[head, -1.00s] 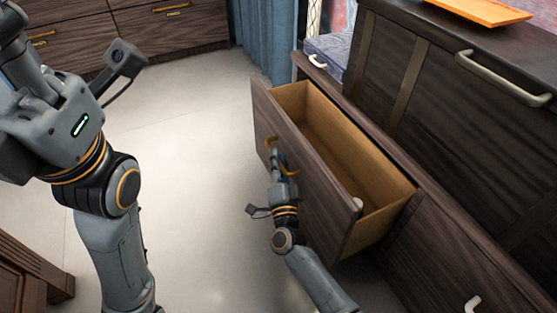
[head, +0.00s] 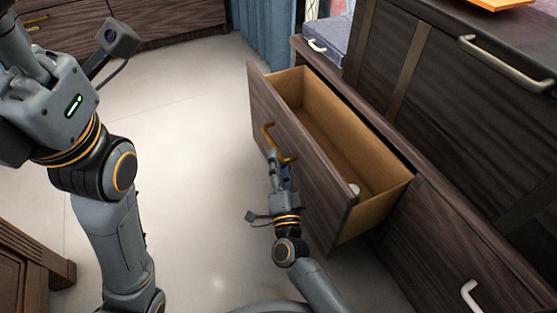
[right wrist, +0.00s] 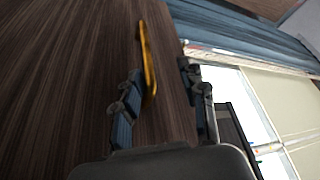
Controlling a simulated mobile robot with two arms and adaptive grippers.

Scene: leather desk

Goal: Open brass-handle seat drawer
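The seat drawer (head: 304,158) is a dark wood drawer with a pale inside, and it stands well out of the bench. Its brass handle (head: 269,132) is on the drawer front, and it also shows in the right wrist view (right wrist: 148,62). My right gripper (head: 280,170) is beside the drawer front at the handle's near end. In the right wrist view its two fingers are apart, with the handle ahead and closer to the left finger; no grip on it shows. My left gripper (head: 14,50) is at the upper left, its fingertips cut off by the frame.
A small white knob (head: 354,190) shows at the drawer's near end. A dark cabinet with a pale handle (head: 505,66) stands behind the bench. Another drawer with a white handle (head: 470,296) is at the lower right. Open pale floor (head: 190,150) lies left of the drawer.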

